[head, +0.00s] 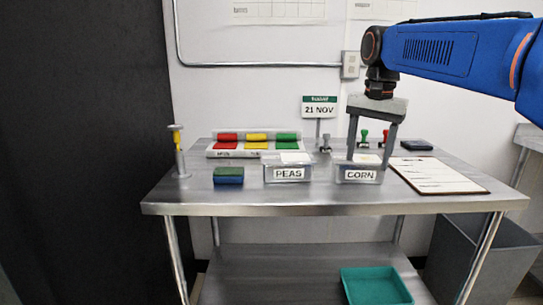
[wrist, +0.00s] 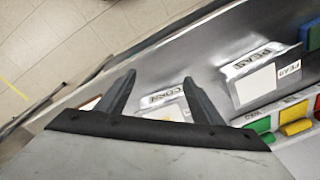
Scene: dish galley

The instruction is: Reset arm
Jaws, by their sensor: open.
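My gripper (head: 369,155) hangs from my blue arm, pointing down over the container labelled CORN (head: 359,175) on the steel table. Its two grey fingers are apart, with the tips at about the height of the container's rim in the head view. I cannot tell whether they touch it. In the wrist view my gripper (wrist: 158,88) shows two spread fingers with the CORN container (wrist: 165,103) between and beyond them. The container labelled PEAS (head: 288,174) stands to the left, and it also shows in the wrist view (wrist: 255,80).
The steel table (head: 250,198) also bears a rack of red, yellow and green blocks (head: 256,144), a blue-green block (head: 228,176), a clipboard (head: 437,175), a date sign (head: 319,106) and stamps (head: 364,138). A teal tray (head: 375,287) lies on the lower shelf. A grey bin (head: 480,255) stands right.

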